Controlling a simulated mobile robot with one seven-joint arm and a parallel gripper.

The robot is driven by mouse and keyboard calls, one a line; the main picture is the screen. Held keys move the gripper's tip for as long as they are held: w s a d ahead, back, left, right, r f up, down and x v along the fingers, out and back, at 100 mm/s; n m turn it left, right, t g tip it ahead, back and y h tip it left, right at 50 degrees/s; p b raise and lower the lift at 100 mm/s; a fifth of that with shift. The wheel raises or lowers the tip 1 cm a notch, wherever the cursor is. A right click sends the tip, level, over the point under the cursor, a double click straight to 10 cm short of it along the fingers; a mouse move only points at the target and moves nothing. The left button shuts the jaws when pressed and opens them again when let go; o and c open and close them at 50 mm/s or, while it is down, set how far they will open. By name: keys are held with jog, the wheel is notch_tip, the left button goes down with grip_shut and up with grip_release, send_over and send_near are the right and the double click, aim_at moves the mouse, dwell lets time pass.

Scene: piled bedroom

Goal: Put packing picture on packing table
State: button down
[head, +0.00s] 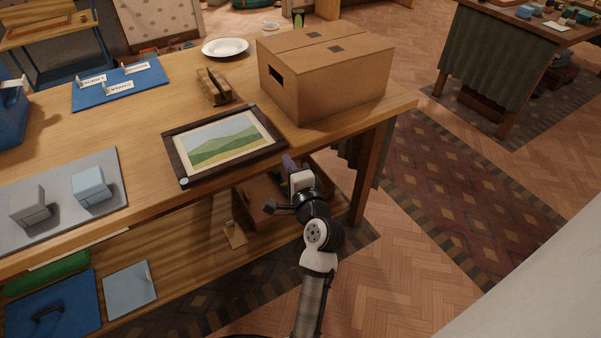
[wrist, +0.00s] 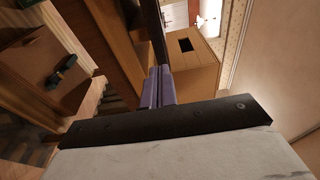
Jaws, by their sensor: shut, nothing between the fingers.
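A framed picture (head: 224,140) with a green hill landscape and a dark wooden frame lies flat on the wooden table (head: 140,128), close to its front edge. A small pale round spot shows at its near left corner. My gripper (head: 288,162) is at the table's front edge, just off the picture's right side. Its purple fingers are together and empty; they also show in the wrist view (wrist: 158,88). Whether the fingers touch the frame or the table edge cannot be told.
A closed cardboard box (head: 325,75) stands right behind the picture. A wooden holder (head: 214,88), a white plate (head: 225,47), a blue mat with labels (head: 122,84) and a grey mat with blocks (head: 60,205) are on the table. A lower shelf holds more items.

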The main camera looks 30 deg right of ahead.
aim_at(254, 152)
jog(key=shift+w+a, duration=0.8)
jog(key=shift+w, duration=0.15)
jog(key=w+a+p, duration=0.4)
jog(key=w, duration=0.1)
jog(key=shift+w+a+r, duration=0.1)
jog(key=shift+w+r, duration=0.05)
jog(key=shift+r, duration=0.05)
jog(key=shift+w+a+f, duration=0.15)
jog(key=shift+w+f, duration=0.05)
jog(key=shift+w, duration=0.05)
jog(key=shift+s, duration=0.1)
